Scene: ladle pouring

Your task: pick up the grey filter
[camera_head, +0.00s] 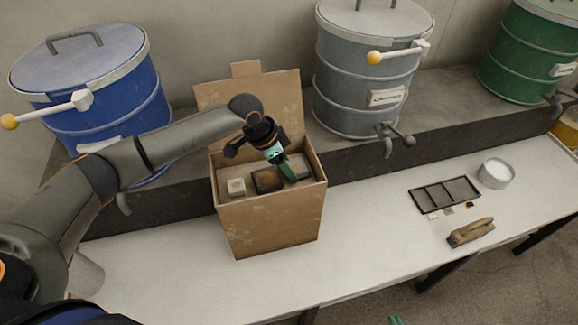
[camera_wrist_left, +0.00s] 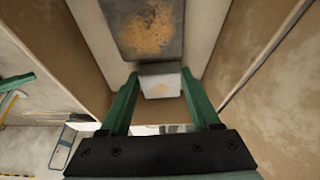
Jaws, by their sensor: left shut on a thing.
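The grey filter (camera_head: 300,165) is a pale grey block at the right inside the open cardboard box (camera_head: 272,229). My left gripper (camera_head: 287,173) reaches down into the box from above. In the left wrist view its two green fingers are shut on the grey filter (camera_wrist_left: 160,80), one on each side. The filter's lower part is hidden. Only a green tip of my right gripper (camera_head: 395,321) shows at the bottom edge of the head view.
A dark, orange-stained block (camera_head: 267,180) and a small pale block (camera_head: 236,187) are also in the box. A black tray (camera_head: 444,195), a white bowl (camera_head: 495,173) and a brush-like tool (camera_head: 471,232) lie right. Blue, grey and green drums stand behind.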

